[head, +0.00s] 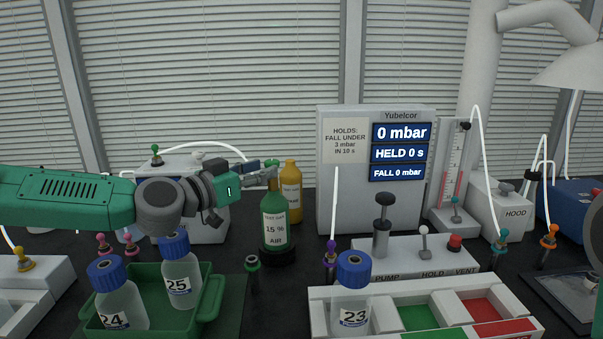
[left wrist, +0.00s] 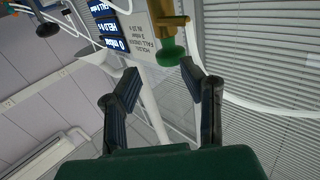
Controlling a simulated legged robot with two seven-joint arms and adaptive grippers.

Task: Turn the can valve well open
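The green can (head: 275,228), labelled test gas 15 % air, stands upright on a dark base right of my left gripper. Its valve shows in the left wrist view as a green knob (left wrist: 170,52) on a brass body (left wrist: 167,16). My left gripper (head: 258,167) is beside the can's top. In the left wrist view its two dark fingers (left wrist: 160,68) are spread with a gap between them. The knob is near the right fingertip, around the mouth of the gap; I cannot tell whether they touch. My right gripper is not in view.
A yellow can (head: 291,188) stands close behind. The Yubelcor box (head: 345,190) reads 0 mbar. A green tray (head: 208,300) with blue-capped bottles 24 and 25 is below my left arm. Bottle 23 (head: 352,290) stands in a white rack in front.

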